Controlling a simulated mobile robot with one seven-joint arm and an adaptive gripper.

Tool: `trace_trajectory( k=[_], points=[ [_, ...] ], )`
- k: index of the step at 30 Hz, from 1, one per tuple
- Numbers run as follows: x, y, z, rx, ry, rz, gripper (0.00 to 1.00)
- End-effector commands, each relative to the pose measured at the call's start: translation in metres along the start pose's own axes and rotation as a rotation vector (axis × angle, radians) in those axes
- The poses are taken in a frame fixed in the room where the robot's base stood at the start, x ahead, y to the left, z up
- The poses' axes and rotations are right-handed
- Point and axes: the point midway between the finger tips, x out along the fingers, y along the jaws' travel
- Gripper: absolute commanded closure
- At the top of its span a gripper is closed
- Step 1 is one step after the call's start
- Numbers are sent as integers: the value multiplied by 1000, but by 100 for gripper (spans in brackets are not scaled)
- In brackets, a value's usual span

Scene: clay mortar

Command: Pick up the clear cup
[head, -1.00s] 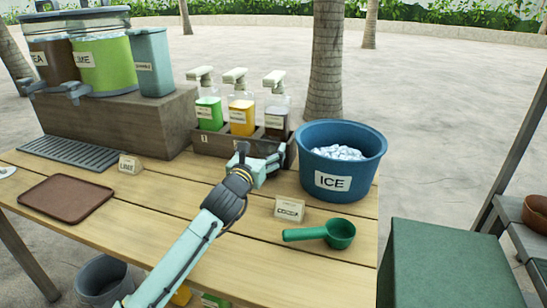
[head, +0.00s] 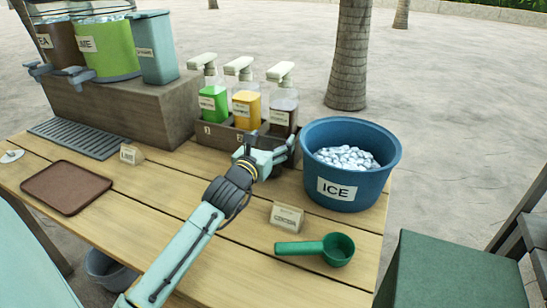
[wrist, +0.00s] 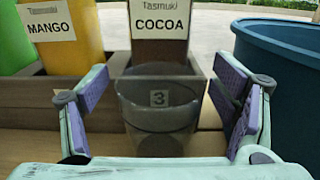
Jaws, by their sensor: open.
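The clear cup (wrist: 158,125) is a smoky see-through cup, upright in the wrist view in front of the bottle holder, with the number 3 showing through it. My gripper (wrist: 165,108) is open, with one purple-padded finger on each side of the cup. I see a gap between the cup and the right finger; the left finger is also apart from it. In the head view my gripper (head: 272,150) is in front of the bottle holder, and I cannot make out the cup there.
A wooden holder (head: 212,136) carries green, mango and cocoa pump bottles just behind. The blue ice bucket (head: 345,195) stands close on the right. A small sign (head: 286,217) and green scoop (head: 337,250) lie nearer. A brown tray (head: 66,188) is at left; the table's middle is clear.

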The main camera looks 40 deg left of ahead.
Motion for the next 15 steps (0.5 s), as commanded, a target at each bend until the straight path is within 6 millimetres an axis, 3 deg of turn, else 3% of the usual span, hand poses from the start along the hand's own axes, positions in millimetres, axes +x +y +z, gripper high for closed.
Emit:
trace_trajectory(
  k=[15],
  points=[
    [0, 0, 0, 0, 0, 0, 53]
  ],
)
